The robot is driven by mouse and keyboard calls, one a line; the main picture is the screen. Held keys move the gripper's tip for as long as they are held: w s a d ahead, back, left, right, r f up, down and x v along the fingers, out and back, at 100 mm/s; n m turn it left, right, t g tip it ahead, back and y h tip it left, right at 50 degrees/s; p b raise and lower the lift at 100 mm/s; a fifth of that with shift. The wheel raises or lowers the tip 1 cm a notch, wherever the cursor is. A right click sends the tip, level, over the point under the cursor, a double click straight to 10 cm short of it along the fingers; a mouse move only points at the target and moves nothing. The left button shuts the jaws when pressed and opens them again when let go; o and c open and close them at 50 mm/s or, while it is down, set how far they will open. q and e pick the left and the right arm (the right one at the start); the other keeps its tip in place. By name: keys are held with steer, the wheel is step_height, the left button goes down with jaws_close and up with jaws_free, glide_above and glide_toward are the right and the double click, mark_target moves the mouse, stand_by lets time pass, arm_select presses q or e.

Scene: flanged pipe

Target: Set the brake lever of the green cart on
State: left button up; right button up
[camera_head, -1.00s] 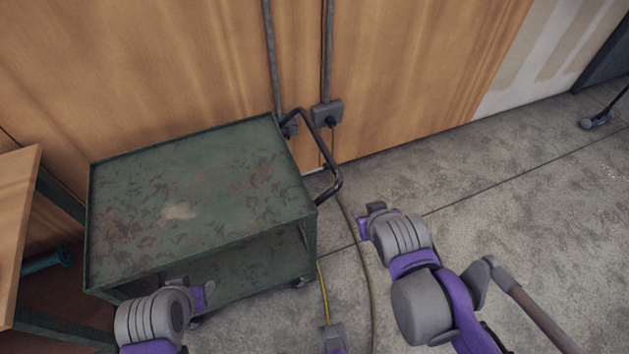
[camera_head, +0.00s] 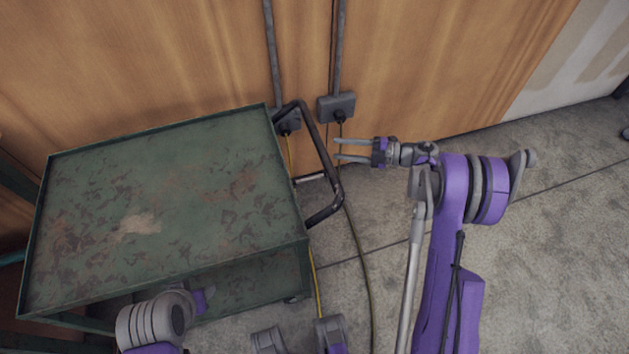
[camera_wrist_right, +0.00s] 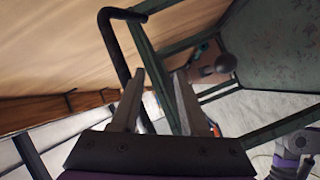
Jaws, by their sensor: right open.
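The green cart (camera_head: 190,190) has a worn, rust-marked top and a dark bent handle (camera_head: 331,170) at its right end. A small pale bar (camera_head: 312,177) shows low inside the handle; I cannot tell if it is the brake lever. My right gripper (camera_head: 336,149) is open and empty, level, its fingertips pointing left at the handle's outer side. In the right wrist view the open fingers (camera_wrist_right: 159,72) have the dark handle (camera_wrist_right: 118,45) at the left and a green cart post (camera_wrist_right: 158,65) behind them. A left arm link shows in front of the cart; its gripper is out of sight.
A wooden wall with conduits and a socket box (camera_head: 336,106) stands close behind the handle. A dark cable (camera_head: 358,240) and a yellow cable (camera_head: 316,285) run along the floor. The concrete floor right of my right arm is clear.

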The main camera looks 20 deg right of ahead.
mark_target(315, 176)
steer(key=s+d+f+n+g, duration=0.1)
steer(key=s+f+g, duration=0.25)
steer(key=f, duration=0.35)
steer(key=x, duration=1)
steer(key=shift+s+a+b, duration=0.1)
steer(key=shift+a+b, duration=0.15)
steer(key=shift+b, duration=0.15)
jaws_close()
